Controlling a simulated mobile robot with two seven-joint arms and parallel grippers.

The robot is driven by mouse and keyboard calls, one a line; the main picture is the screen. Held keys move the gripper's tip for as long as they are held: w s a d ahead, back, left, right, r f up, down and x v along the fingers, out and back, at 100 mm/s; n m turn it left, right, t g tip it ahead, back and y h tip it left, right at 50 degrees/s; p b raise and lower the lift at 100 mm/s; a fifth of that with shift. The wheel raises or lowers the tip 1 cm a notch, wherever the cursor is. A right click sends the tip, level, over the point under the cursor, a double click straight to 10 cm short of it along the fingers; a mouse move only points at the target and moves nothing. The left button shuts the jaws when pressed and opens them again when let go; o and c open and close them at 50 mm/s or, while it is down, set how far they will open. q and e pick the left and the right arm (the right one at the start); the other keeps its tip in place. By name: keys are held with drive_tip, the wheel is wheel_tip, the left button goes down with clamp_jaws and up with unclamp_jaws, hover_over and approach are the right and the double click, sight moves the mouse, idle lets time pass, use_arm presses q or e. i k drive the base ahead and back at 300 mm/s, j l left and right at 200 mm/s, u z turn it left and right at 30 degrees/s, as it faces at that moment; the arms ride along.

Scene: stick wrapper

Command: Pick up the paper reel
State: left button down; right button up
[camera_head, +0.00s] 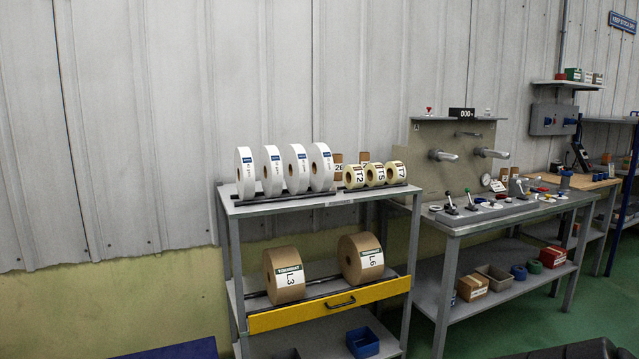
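Two large brown paper reels, one marked L3 (284,275) and one marked L6 (361,259), stand upright on rails on the middle shelf of a grey rack (330,201). Several thinner white reels (296,169) stand upright in a row on the rack's top shelf. To their right are smaller cream rolls marked T2 (354,176), T5 (375,174) and T7 (396,172). Which of these is the task's reel, I cannot tell. Neither of my grippers shows in the head view.
A yellow drawer (328,305) is under the brown reels, and a blue bin (362,342) is on the bottom shelf. A grey workbench (510,209) with levers and spindles (443,155) stands to the right. Green floor (560,320) is open in front of the bench.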

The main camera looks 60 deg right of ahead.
sight(318, 154)
drive_tip(key=z, duration=1.8)
drive_tip(key=i+l+u, duration=0.15)
drive_tip(key=i, duration=0.35)
drive_tip(key=i+l+u, duration=0.45)
drive_tip(key=i+l, duration=0.15)
drive_tip(key=i+l+u, duration=0.25)
drive_tip(key=l, duration=0.3)
drive_tip(key=i+l+u, duration=0.25)
drive_tip(key=l, duration=0.2)
